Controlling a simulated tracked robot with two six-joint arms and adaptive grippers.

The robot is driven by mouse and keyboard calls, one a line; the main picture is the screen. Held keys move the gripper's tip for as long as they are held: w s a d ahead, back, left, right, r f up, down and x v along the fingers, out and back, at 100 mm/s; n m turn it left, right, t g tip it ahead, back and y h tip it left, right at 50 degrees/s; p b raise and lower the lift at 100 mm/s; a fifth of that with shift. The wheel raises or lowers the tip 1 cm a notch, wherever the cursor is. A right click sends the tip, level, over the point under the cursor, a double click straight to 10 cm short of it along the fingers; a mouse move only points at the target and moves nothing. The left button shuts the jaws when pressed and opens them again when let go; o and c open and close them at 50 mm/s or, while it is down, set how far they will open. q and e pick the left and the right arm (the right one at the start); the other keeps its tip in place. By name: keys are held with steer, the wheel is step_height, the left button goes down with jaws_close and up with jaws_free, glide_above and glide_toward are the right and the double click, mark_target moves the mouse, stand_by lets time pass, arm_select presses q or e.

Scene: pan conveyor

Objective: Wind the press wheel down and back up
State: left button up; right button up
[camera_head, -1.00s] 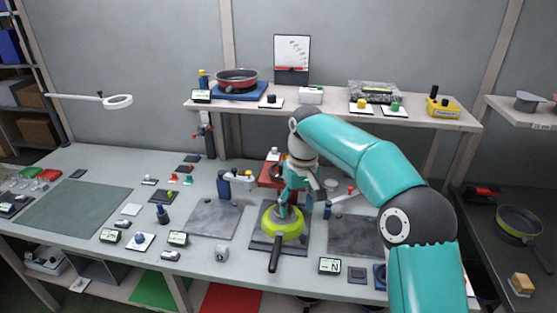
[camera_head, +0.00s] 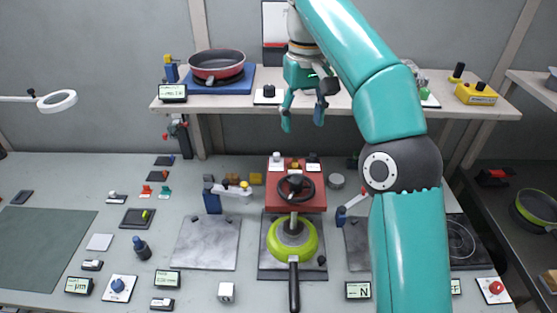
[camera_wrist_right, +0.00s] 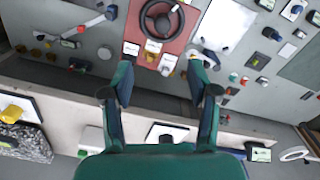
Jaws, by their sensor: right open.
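The press wheel (camera_head: 295,187) is a black ring with spokes on top of the red press (camera_head: 312,202), at the table's middle. It also shows at the top of the right wrist view (camera_wrist_right: 160,18). A lime-green pan (camera_head: 292,240) with a black handle sits under the press front on a dark plate (camera_head: 262,262). My right gripper (camera_head: 302,122) is open and empty, raised above and behind the wheel, in front of the shelf. Its two spread fingers (camera_wrist_right: 160,95) show in the right wrist view, apart from the wheel. My left gripper is out of view.
The shelf (camera_head: 370,110) behind holds a red pan (camera_head: 217,66) and a yellow box (camera_head: 475,94). Small clamp arms (camera_head: 230,192) stand left and right of the press. Grey plates (camera_head: 205,245) flank the pan. A green mat (camera_head: 40,245) lies at left.

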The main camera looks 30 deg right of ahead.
steer(key=b, duration=0.5)
glide_above(296, 179)
step_height(296, 179, down, 6)
steer(key=f, duration=0.1)
step_height(296, 179, down, 8)
steer(key=shift+f+b, duration=0.15)
steer(key=shift+b, duration=0.85)
steer(key=shift+f, duration=0.65)
steer(key=shift+c, duration=0.3)
jaws_close()
